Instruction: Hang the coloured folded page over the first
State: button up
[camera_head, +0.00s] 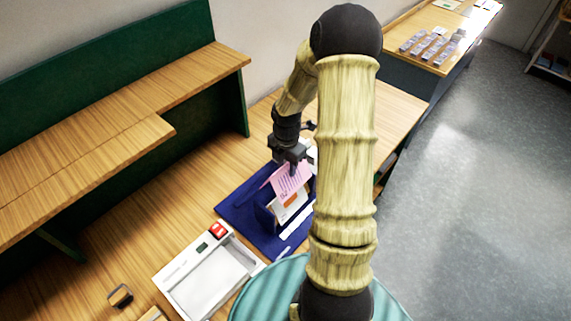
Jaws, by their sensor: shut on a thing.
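My gripper (291,160) is shut on a pink page (289,181) with printed lines on it. The pink page hangs down from the jaws, just above and overlapping in view a white page (291,204) with an orange patch. The white page stands tilted on a dark blue mat (238,208), against a dark blue upright piece (268,215). I cannot tell whether the pink page touches the white one. My arm hides the right part of the mat.
A white tray (212,275) with a red item (218,230) and a dark item (202,247) stands front left of the mat. A small dark-framed object (120,296) lies at the lower left. A green-backed bench (120,105) stands behind. The wooden table (150,220) has free room left of the mat.

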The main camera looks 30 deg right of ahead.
jog(key=shift+w+a+f+b, duration=0.1)
jog(key=shift+f+b, duration=0.75)
jog(key=shift+f, duration=0.1)
jog(key=shift+w+a+f+b, duration=0.1)
jog(key=shift+f+b, duration=0.7)
jog(key=shift+f, duration=0.15)
notch_tip(320, 180, down, 4)
jog(key=b, duration=0.4)
jog(key=shift+s+f+b, duration=0.1)
jog(key=shift+f+b, duration=1.5)
jog(key=shift+f, duration=1.45)
jog(key=o, duration=1)
jog(key=shift+r, duration=0.1)
notch_tip(320, 180, up, 17)
jog(key=shift+r+b, duration=0.1)
jog(key=shift+b, duration=0.6)
